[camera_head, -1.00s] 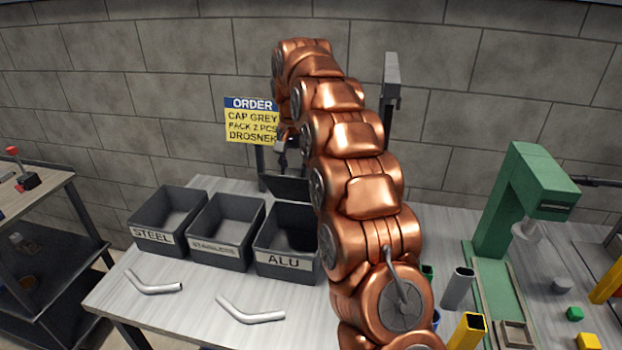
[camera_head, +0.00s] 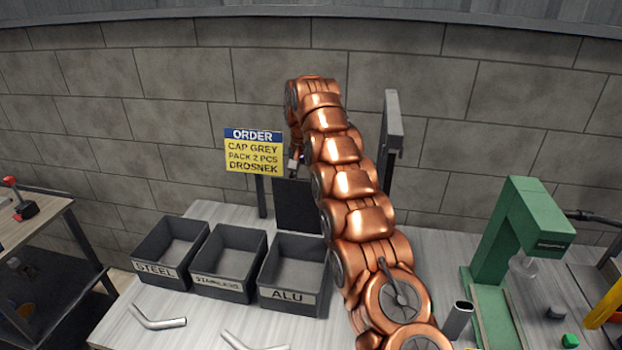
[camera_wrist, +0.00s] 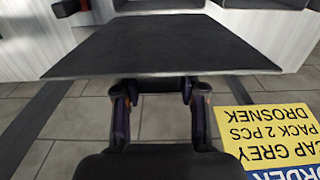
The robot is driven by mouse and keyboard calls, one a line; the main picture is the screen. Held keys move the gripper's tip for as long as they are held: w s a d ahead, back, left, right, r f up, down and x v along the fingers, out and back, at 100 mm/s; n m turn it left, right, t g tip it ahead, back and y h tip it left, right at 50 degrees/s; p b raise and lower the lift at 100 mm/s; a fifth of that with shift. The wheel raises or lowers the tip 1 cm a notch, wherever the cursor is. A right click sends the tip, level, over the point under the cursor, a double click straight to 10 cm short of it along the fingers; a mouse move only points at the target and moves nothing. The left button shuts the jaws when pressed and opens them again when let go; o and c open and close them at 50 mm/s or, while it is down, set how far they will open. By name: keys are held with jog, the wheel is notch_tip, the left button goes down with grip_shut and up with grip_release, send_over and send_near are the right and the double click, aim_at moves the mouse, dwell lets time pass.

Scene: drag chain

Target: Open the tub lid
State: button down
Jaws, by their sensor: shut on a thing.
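The tub is the dark grey ALU bin (camera_head: 287,297), rightmost of three bins on the table. Its lid (camera_head: 297,205) is a flat dark panel standing steeply raised behind the bin, and the bin's inside shows. My gripper (camera_head: 294,168) is at the top edge of the lid, shut on it. In the wrist view the lid (camera_wrist: 155,45) is a broad dark plate, with my gripper's fingers (camera_wrist: 160,88) at its near edge. My arm hides the right part of the lid and bin in the head view.
The STEEL bin (camera_head: 155,267) and a second labelled bin (camera_head: 222,282) stand open to the left. An order sign (camera_head: 253,155) stands close left of my gripper. A grey post (camera_head: 391,130) is behind my arm. A green press (camera_head: 515,240) stands right.

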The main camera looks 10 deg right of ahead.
jog(key=shift+w+d+f+p, duration=0.15)
jog(key=shift+w+d+p, duration=0.15)
jog(key=shift+w+p, duration=0.15)
dwell(0.3)
jog(key=c, duration=0.7)
grip_release()
jog(key=shift+o, duration=0.3)
